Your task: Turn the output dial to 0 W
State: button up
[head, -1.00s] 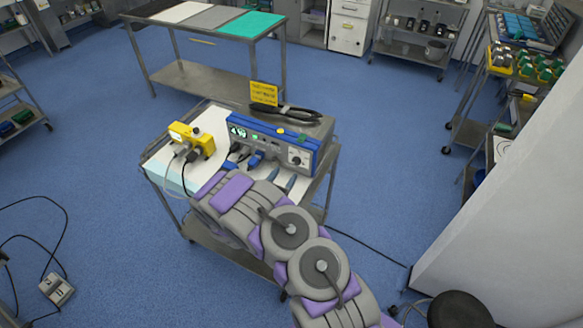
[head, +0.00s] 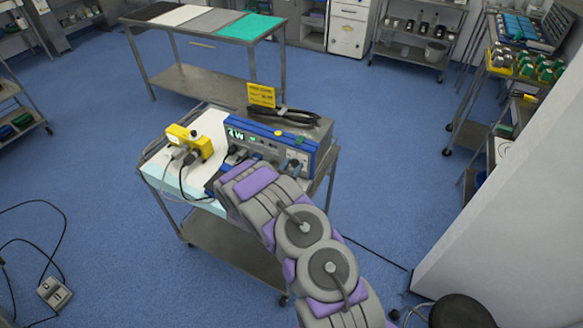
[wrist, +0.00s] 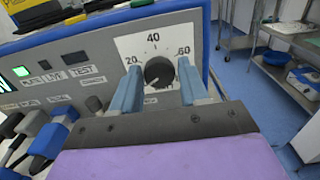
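The output dial (wrist: 158,73) is a round black knob on a white scale plate marked 20, 40 and 60, on the front of a blue-and-grey generator (head: 268,150). Its light pointer mark faces the lower left, below the 20. My gripper (wrist: 158,65) faces the panel with its two blue fingers on either side of the dial. Narrow gaps seem to show beside the knob, so the fingers look open; contact is unclear. In the head view my arm hides part of the panel. The green display (head: 236,133) seems to end in W; its digits are hard to read.
A yellow device (head: 190,142) with plugged cables stands left of the generator on the cart (head: 222,240). Plugs sit in the lower panel, left of my gripper. A white wall (head: 510,210) is at right.

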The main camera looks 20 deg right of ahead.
jog(key=shift+f, duration=0.1)
jog(key=c, duration=0.6)
jog(key=shift+a+n+b, duration=0.1)
jog(key=shift+n+b, duration=0.3)
jog(key=shift+n, duration=1)
jog(key=shift+c, duration=0.2)
jog(key=o, duration=1)
jog(key=shift+a, duration=0.2)
jog(key=shift+o, duration=0.2)
jog(key=p+v, duration=0.3)
jog(key=v, duration=1.4)
jog(key=shift+s+a+p, duration=0.15)
jog(key=shift+a+p, duration=0.05)
jog(key=shift+p, duration=0.15)
